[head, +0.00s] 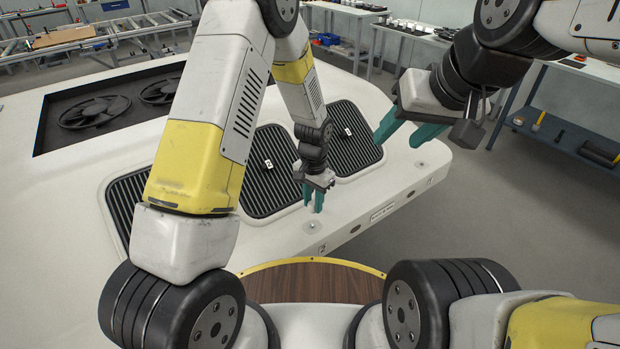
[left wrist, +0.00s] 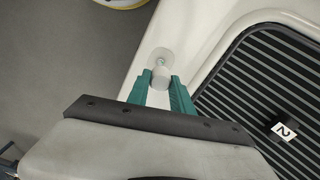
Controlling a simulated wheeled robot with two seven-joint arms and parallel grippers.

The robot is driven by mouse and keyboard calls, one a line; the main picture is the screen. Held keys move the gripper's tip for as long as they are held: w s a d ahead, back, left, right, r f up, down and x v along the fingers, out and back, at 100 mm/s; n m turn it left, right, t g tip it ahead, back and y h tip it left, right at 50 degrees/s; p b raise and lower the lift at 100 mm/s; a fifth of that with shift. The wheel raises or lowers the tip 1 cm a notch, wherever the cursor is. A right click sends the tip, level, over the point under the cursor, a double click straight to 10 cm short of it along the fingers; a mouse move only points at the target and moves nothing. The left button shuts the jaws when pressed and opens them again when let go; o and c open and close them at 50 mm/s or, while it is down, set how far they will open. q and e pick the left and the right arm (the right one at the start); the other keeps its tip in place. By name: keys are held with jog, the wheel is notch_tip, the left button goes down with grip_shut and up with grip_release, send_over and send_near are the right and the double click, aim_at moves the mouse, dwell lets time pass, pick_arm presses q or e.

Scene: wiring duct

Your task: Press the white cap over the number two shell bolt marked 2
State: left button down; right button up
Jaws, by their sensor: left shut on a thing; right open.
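My left gripper (head: 313,204) points down over the pale shell's front rim. It also shows in the left wrist view (left wrist: 160,88), shut on a small white cap (left wrist: 160,77) between its green fingertips. A shell bolt (left wrist: 161,60) stands in a round recess just past the cap; in the head view the recess (head: 313,226) lies just below the fingertips. Whether cap and bolt touch, I cannot tell. A tag marked 2 (left wrist: 284,130) sits on the dark ribbed grille beside it. My right gripper (head: 406,132) is open and empty, above the shell's right end.
The shell (head: 400,205) carries several ribbed grilles (head: 352,150) and a recess with dark fans (head: 95,110). Another round recess (head: 419,164) lies further right on the rim. A wooden surface with a yellow edge (head: 315,280) is close in front. Benches stand behind, clear of both grippers.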

aim_at(313, 224)
pick_arm(q)
jog(key=shift+f, duration=2.9)
jog(key=shift+f, duration=0.95)
jog(key=c, duration=1.1)
grip_release()
jog(key=shift+o, duration=0.2)
notch_tip(313, 224, up, 8)
jog(key=shift+f, duration=0.1)
